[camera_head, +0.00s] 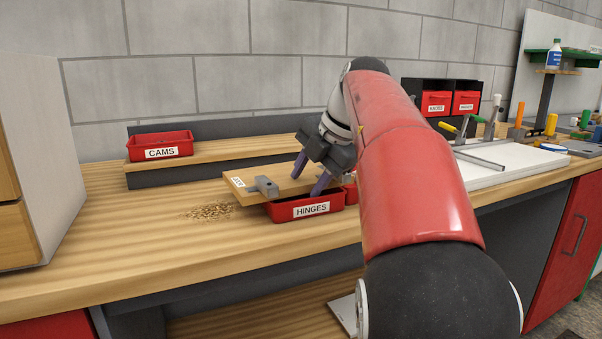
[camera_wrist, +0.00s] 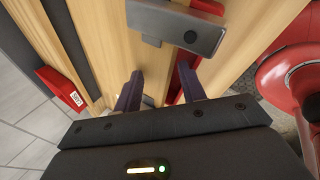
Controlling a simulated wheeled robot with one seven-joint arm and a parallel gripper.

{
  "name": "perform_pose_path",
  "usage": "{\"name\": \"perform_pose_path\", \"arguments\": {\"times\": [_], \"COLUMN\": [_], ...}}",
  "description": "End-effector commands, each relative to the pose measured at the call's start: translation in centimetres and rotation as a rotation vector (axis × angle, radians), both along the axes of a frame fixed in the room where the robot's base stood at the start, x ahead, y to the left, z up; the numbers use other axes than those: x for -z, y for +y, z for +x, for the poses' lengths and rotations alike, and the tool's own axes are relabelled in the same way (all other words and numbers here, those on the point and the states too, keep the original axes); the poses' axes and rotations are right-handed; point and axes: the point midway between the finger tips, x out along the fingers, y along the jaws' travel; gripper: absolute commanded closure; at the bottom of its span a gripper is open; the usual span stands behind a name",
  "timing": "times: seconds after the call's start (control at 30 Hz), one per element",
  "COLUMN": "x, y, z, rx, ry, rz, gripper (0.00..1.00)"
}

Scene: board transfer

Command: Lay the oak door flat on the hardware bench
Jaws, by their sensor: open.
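The oak door (camera_head: 243,186) is a small light wooden board with a white label at its left end and a grey metal block (camera_head: 264,186) on its top. It lies about level over the red HINGES bin (camera_head: 311,209), with its left end overhanging toward the bench. My gripper (camera_head: 310,176) points down at the board's right part, with one finger at its far side and one at its near side. In the wrist view the open fingers (camera_wrist: 160,92) stand apart around the board (camera_wrist: 154,68). Whether they touch it cannot be told. My arm hides the board's right end.
The hardware bench (camera_head: 130,235) has bare room in front and a pile of small tan bits (camera_head: 209,211) left of the bin. A CAMS bin (camera_head: 159,145) sits on the rear shelf. A white cabinet (camera_head: 45,140) stands left; a white board (camera_head: 510,162) and tools lie right.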

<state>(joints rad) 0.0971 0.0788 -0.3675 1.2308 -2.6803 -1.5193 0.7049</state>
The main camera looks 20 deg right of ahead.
Motion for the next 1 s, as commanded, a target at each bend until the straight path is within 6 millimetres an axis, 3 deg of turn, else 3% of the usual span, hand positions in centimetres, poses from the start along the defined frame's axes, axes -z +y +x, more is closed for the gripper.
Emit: {"name": "perform_pose_path", "arguments": {"times": [0.47, 0.73, 0.97, 1.0], "x": [-0.3, -1.4, -1.5, -1.5], "y": [-0.3, -1.5, -1.6, -1.6], "z": [-0.7, -2.9, -3.1, -3.1], "rx": [0.001, 0.001, 0.000, -0.001], "ry": [0.017, 0.013, 0.015, 0.014], "rz": [-0.011, -0.011, -0.011, -0.011], "gripper": [0.56, 0.56, 0.56, 0.51]}}
